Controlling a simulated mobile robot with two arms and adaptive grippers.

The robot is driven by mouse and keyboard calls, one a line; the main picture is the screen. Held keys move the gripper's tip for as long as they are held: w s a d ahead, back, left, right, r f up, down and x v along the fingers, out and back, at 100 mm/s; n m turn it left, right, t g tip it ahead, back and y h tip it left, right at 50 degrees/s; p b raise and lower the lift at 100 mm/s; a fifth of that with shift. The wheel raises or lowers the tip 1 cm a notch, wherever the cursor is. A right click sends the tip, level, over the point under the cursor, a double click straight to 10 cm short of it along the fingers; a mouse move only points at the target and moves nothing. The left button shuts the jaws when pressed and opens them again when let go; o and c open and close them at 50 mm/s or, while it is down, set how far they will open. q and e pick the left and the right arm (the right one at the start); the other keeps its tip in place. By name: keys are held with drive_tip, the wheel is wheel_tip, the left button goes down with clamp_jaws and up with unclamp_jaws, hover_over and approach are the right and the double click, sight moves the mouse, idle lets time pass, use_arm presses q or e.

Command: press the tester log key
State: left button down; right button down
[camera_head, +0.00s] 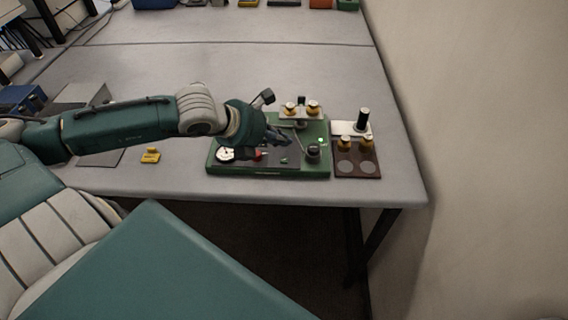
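The tester is a green-edged panel (318,170) on the grey table, near its right front corner. It carries a white dial gauge (226,154), a red part (261,154), a dark knob (313,152), a small green light (320,141) and a raised bracket with brass pieces (301,107). I cannot tell for certain which part is the log key. My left gripper (284,143) is over the middle of the panel; its dark fingers are small and overlap, so open or shut is unclear. My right gripper is not in view.
A brown tray (371,172) with brass pieces and a black-handled part (362,120) stands right of the tester. A yellow block (151,155) lies left of it. Boxes line the table's far edge. A wall rises at the right. The table's middle is clear.

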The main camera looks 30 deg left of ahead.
sight(282, 161)
use_arm(q)
drive_tip(key=shift+f+b, duration=1.5)
drive_tip(key=shift+f, duration=0.7)
drive_tip(key=shift+f, duration=0.1)
drive_tip(key=shift+f+b, duration=0.3)
drive_tip(key=shift+b, duration=0.2)
drive_tip(key=shift+f+b, duration=0.4)
drive_tip(key=shift+b, duration=0.05)
drive_tip(key=shift+r, duration=0.1)
drive_tip(key=shift+r+p, duration=0.55)
drive_tip(key=shift+r, duration=0.2)
drive_tip(key=shift+r+p, duration=1.6)
drive_tip(key=shift+r, duration=0.9)
